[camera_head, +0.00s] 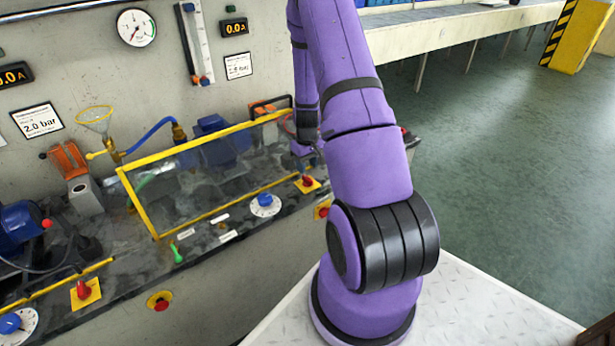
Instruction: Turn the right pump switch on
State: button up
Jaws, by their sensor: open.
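The right pump (215,138) is dark blue and stands behind a clear guard with a yellow frame (139,203). A red rotary switch on a yellow plate (307,184) sits on the bench top to the right of a white dial with a blue knob (264,204). Its handle is too small to read its setting. My purple arm rises in the middle and folds over toward the bench.
A left pump (18,226) has its own red switch on a yellow plate (85,292). Red buttons (160,301) (322,210) sit on the bench front. A green lever (177,254) stands before the guard. Open floor (500,180) lies right.

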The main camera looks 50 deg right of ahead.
aim_at(307, 177)
jog(key=shift+f, duration=2.65)
grip_shut()
